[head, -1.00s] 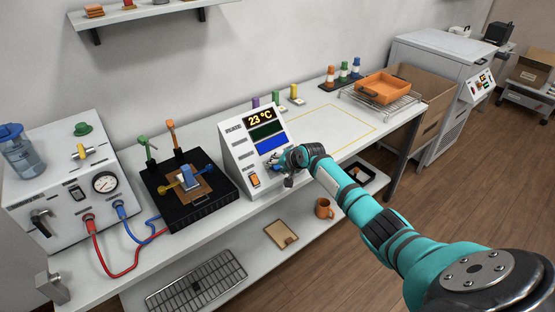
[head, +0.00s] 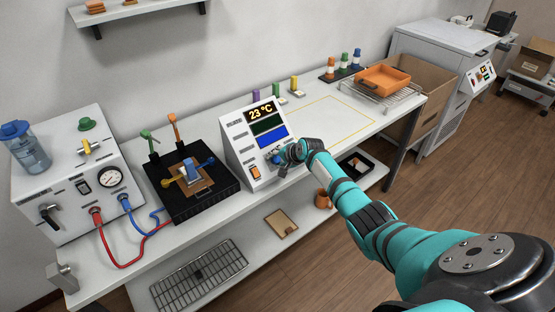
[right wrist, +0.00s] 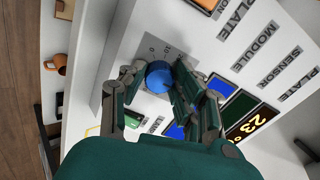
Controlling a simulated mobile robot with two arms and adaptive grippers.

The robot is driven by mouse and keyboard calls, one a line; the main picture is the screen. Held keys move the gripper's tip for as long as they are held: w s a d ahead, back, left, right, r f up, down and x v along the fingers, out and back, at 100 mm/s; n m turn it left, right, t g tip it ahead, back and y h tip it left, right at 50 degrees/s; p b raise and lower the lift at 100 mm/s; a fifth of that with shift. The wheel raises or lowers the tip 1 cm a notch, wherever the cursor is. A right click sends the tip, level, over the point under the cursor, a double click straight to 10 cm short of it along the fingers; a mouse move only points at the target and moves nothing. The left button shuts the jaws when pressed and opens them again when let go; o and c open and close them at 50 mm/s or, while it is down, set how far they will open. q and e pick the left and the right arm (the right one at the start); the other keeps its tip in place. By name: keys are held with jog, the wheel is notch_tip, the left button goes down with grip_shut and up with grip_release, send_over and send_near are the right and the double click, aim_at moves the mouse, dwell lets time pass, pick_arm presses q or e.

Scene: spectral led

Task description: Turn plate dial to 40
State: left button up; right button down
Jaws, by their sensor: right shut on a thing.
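The white control box (head: 238,146) stands on the bench. Its top display (head: 262,112) reads 23 °C, with a dark green screen and a blue screen below it. The blue round dial (right wrist: 158,76) sits on the box's sloped face, with small numbers around it in the right wrist view. My right gripper (head: 281,157) is at the lower right of the box face. In the right wrist view, its fingers (right wrist: 155,83) are closed on both sides of the dial. The gripper and arm hide much of the dial in the head view. My left gripper is not in view.
An orange switch (head: 256,173) is beside the dial on the box. A black heater platform (head: 201,205) stands close to its left. Several coloured tubes stand behind it. The bench right of the box is clear up to the wire rack with an orange tray (head: 383,78).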

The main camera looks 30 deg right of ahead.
jog(key=c, duration=1)
grip_release()
jog(key=shift+s, duration=0.1)
jog(key=v, duration=1.2)
